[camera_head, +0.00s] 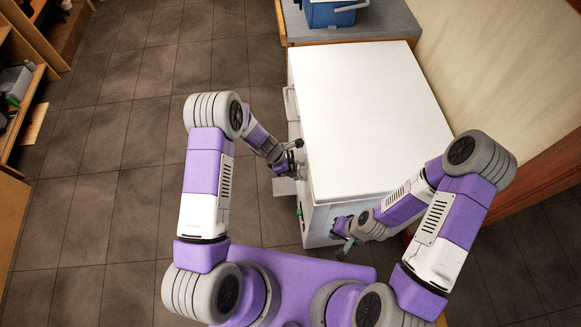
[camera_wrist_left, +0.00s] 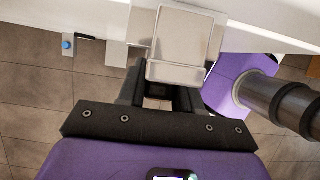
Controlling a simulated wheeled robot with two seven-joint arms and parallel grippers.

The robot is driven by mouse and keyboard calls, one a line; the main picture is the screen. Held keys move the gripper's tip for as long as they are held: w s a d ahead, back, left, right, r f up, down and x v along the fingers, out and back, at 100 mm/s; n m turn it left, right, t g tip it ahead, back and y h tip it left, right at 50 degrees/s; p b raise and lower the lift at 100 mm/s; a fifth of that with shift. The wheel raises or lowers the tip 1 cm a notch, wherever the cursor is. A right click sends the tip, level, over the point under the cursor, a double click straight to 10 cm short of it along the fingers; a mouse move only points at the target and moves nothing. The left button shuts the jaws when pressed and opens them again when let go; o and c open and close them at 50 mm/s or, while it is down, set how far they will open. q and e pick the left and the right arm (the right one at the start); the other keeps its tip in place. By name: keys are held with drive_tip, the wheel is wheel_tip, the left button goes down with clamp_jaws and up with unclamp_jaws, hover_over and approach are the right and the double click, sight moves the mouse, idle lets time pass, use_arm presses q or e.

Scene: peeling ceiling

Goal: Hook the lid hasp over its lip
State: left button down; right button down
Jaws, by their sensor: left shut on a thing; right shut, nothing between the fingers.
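A white chest with a flat white lid (camera_head: 360,110) stands in front of me; the lid looks down. In the left wrist view a pale metal hasp plate (camera_wrist_left: 182,40) hangs at the chest's white edge. My left gripper (camera_head: 288,163) is at the left side of the chest, and it also shows in the left wrist view (camera_wrist_left: 162,90). Its fingers are shut on the lower end of the hasp. The lip is hidden; I cannot tell whether the hasp is over it. My right gripper (camera_head: 345,248) is shut and empty, low near the chest's front face.
A blue cooler box (camera_head: 332,14) stands on a grey-topped surface (camera_head: 375,24) behind the chest. Wooden shelves (camera_head: 22,90) with items are at the far left. A wall is at the right. The tiled floor (camera_head: 110,150) left of the chest is clear.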

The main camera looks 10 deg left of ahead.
use_arm(q)
drive_tip(key=c, duration=0.8)
unclamp_jaws()
drive_tip(key=shift+d, duration=0.25)
drive_tip(key=shift+c, duration=0.2)
drive_tip(key=shift+a, duration=0.1)
drive_tip(key=w+p+v, duration=0.1)
drive_tip(key=v, duration=0.6)
drive_tip(key=shift+s+r, duration=0.3)
drive_tip(key=shift+s, duration=0.25)
drive_tip(key=shift+a, duration=0.1)
drive_tip(key=s+a+f+m+g+y, duration=0.1)
drive_tip(key=s+f+m, duration=0.2)
drive_tip(key=s+m, duration=0.3)
drive_tip(key=s+a+f+m+g+y, duration=0.1)
drive_tip(key=s+f+m, duration=0.25)
drive_tip(key=s, duration=0.35)
drive_tip(key=s+d+r+m+t+h, duration=0.15)
drive_tip(key=s+d+m, duration=0.25)
drive_tip(key=s+m, duration=0.5)
drive_tip(key=f+b, duration=0.1)
drive_tip(key=w+f+b, duration=0.1)
drive_tip(key=f+b, duration=0.2)
drive_tip(key=shift+w, duration=0.3)
